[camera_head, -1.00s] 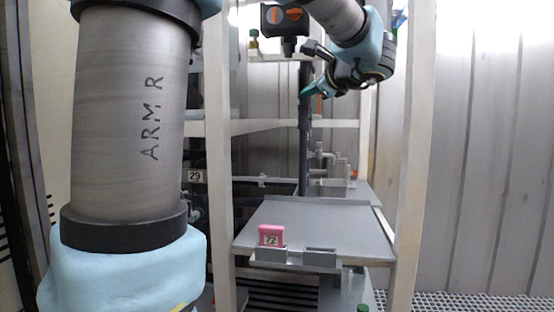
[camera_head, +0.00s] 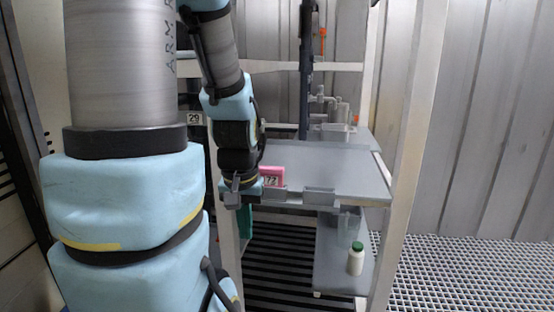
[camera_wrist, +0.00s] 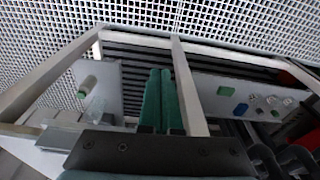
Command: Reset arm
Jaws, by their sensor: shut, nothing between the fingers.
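My arm comes down at the left of the head view, and my gripper (camera_head: 244,222) hangs with its green fingers pointing down. It is in front of the left front post of the frame, just left of the grey shelf (camera_head: 335,170). In the wrist view my gripper (camera_wrist: 160,76) shows its two green fingers side by side, shut with nothing between them. The pink block marked 72 (camera_head: 272,177) stands in a holder at the shelf's front edge, partly hidden behind my wrist.
A white bottle with a green cap (camera_head: 356,260) stands on the lower shelf (camera_head: 330,278); the bottle also shows in the wrist view (camera_wrist: 88,86). White frame posts (camera_head: 408,150) stand close by. An empty holder (camera_head: 319,196) is at the shelf front. Grated floor (camera_head: 460,275) lies right.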

